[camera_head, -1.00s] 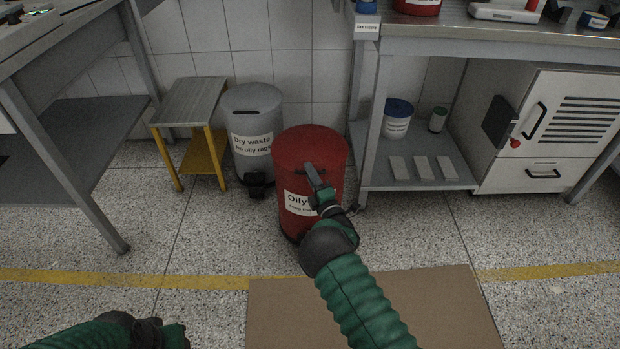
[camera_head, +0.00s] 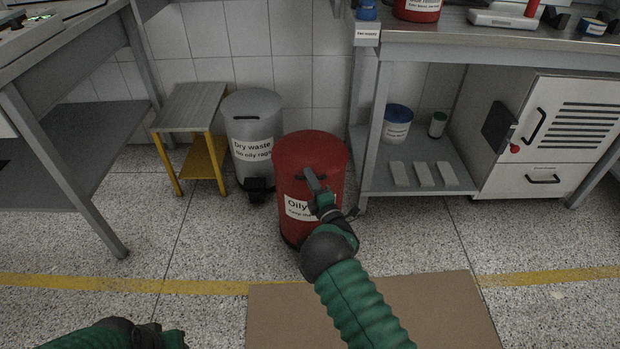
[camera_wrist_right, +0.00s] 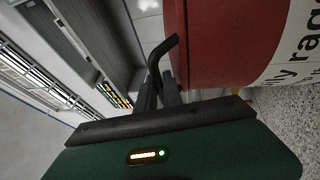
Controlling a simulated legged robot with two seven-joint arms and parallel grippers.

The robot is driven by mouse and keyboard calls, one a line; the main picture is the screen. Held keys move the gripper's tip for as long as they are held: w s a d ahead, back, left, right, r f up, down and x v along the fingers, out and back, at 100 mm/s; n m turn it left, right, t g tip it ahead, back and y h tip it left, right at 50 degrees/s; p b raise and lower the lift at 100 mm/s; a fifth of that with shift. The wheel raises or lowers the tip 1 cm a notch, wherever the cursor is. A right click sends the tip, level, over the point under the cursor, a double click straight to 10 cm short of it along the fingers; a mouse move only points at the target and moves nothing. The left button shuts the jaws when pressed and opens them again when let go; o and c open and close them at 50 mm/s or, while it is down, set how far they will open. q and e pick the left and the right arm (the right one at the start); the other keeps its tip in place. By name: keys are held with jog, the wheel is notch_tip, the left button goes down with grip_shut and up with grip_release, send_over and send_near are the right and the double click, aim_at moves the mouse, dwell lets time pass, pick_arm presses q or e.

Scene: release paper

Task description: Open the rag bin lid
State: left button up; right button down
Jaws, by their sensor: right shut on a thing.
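The red rag bin (camera_head: 318,152) stands on the floor with its "Oily" label facing me, and its lid looks closed. A dark handle (camera_wrist_right: 164,52) sits on the bin and shows as a bent black bar in the right wrist view. My right gripper (camera_head: 314,184) is at the front upper part of the bin, its fingers shut on the handle. In the right wrist view its fingers (camera_wrist_right: 160,92) meet the bar beside the red wall. My left gripper (camera_head: 172,339) is at the bottom left, cut off by the frame edge, its jaws unclear.
A grey "Dry waste" bin (camera_head: 252,112) stands behind left, next to a yellow-legged stool (camera_head: 190,108). A grey workbench (camera_head: 480,43) with a lower shelf is to the right. A brown mat (camera_head: 425,305) lies in front. The floor left of the bin is clear.

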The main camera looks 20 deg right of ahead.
jog(key=shift+f, duration=0.25)
dwell(0.6)
